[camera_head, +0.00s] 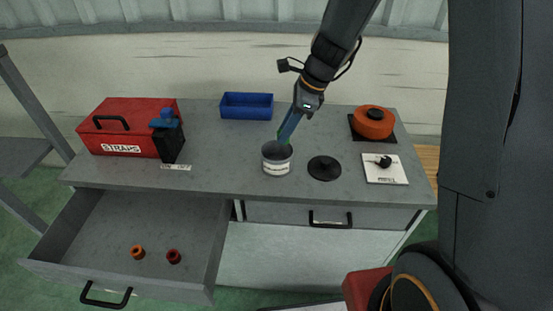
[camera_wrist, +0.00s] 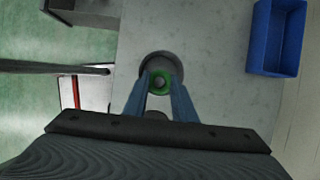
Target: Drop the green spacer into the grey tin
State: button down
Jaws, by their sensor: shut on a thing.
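The green spacer (camera_wrist: 160,83) is a small ring held between the blue fingertips of my gripper (camera_wrist: 160,88) in the wrist view. My gripper (camera_head: 284,138) also shows in the head view, pointing down at the tin, with a bit of green at its tips. The grey tin (camera_head: 276,165) stands upright on the workbench, open at the top, with a pale label. The fingertips are right over its mouth in the head view. In the wrist view the tin (camera_wrist: 160,58) lies behind the spacer, partly covered by it. The exact height over the rim is hard to tell.
A round black lid or disc (camera_head: 324,168) lies right of the tin. A blue tray (camera_head: 247,106) stands behind, a red STRAPS box (camera_head: 118,126) at left, an orange reel (camera_head: 373,122) at right. The open drawer (camera_head: 95,245) holds an orange spacer (camera_head: 137,252) and a red one (camera_head: 174,256).

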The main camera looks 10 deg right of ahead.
jog(key=shift+f+b, duration=2.3)
jog(key=shift+f, duration=0.1)
jog(key=c, duration=1.4)
grip_release()
jog(key=shift+d+r, duration=0.1)
jog(key=shift+r, duration=0.05)
jog(key=b+v, duration=0.1)
jog(key=v, duration=0.6)
jog(key=shift+r, duration=0.3)
